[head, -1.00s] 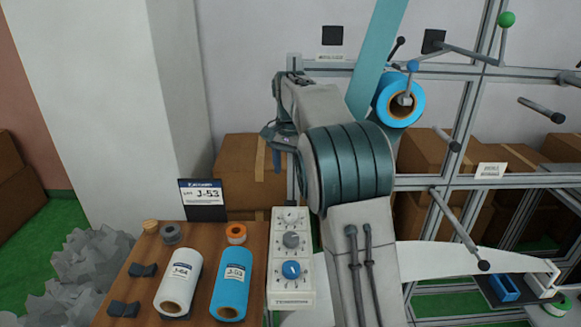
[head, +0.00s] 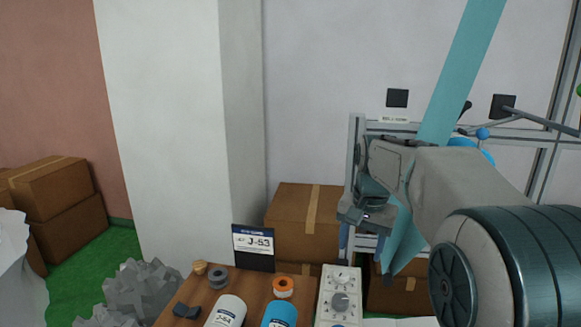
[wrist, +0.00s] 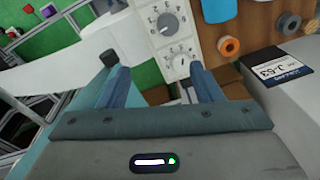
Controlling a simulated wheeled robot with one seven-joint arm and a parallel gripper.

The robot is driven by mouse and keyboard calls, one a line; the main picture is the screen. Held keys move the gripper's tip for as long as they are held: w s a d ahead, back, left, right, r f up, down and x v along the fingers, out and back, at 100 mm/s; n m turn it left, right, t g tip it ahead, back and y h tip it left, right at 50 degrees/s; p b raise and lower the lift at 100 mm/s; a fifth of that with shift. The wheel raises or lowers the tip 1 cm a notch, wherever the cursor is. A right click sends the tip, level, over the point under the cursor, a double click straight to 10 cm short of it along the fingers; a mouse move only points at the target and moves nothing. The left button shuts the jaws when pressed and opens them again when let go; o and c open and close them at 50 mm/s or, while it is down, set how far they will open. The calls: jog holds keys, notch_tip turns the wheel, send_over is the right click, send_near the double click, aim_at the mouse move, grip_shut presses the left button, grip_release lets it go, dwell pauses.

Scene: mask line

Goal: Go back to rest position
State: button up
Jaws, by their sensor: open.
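My gripper (head: 364,246) hangs from my arm right of centre in the head view. Its two blue fingers point down and stand apart with nothing between them. The wrist view shows the open fingers (wrist: 160,70) with a clear gap between them. Beyond them are the dial panel (wrist: 170,40) and the brown table (wrist: 258,10). In the head view the gripper is above and to the right of the dial panel (head: 340,281). My arm hides much of the metal frame behind it.
A blue roll (head: 487,154) and a teal web (head: 463,70) are behind my arm. Cardboard boxes (head: 290,215) stand behind.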

jog(key=s+f+n+t, duration=0.1)
jog(key=s+f, duration=0.3)
jog(key=s, duration=0.7)
jog(key=s+f+n+t, duration=0.1)
jog(key=s+f+n, duration=0.3)
jog(key=s, duration=0.7)
jog(key=shift+s+a+f+n, duration=0.15)
jog(key=shift+s+a+n, duration=0.05)
jog(key=shift+s+n, duration=0.1)
